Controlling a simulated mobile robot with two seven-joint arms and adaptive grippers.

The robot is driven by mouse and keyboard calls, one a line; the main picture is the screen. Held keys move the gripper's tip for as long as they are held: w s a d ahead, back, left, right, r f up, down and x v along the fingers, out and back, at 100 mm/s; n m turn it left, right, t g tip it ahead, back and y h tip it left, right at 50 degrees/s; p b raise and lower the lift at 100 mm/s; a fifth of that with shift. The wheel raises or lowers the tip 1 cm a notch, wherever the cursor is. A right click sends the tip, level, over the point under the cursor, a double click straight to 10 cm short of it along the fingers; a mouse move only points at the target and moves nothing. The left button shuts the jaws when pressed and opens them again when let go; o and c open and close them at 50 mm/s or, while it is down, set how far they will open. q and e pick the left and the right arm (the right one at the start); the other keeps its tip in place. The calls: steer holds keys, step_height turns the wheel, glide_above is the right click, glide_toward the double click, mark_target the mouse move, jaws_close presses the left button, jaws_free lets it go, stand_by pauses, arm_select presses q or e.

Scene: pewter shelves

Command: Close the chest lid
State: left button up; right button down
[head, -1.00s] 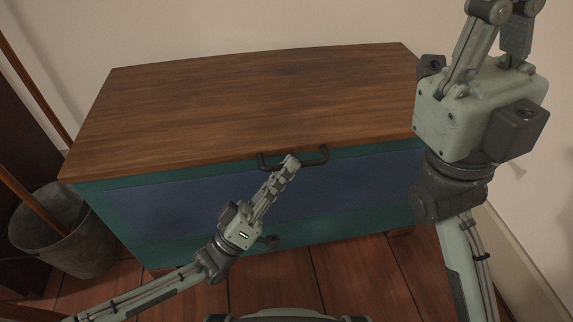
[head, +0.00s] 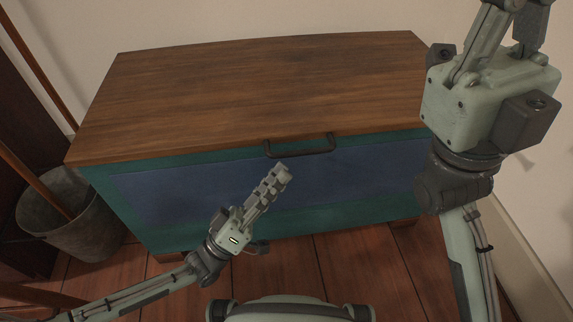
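The chest (head: 210,190) stands against the wall, with a teal and blue front. Its brown wooden lid (head: 250,90) lies flat on top, down on the body with no gap that I can see. A dark handle (head: 300,151) sits at the lid's front edge. My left gripper (head: 283,172) is in front of the chest, just below the handle and apart from it. Its fingers look close together and hold nothing visible. My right gripper (head: 515,20) is raised at the upper right, and its fingertips are cut off by the top of the picture.
A grey metal bucket (head: 85,235) with a wooden stick in it stands left of the chest. A dark piece of furniture (head: 25,150) is at the far left. The wooden floor (head: 350,262) in front of the chest is clear.

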arm_select(q)
steer(key=v, duration=0.4)
stand_by(0.5)
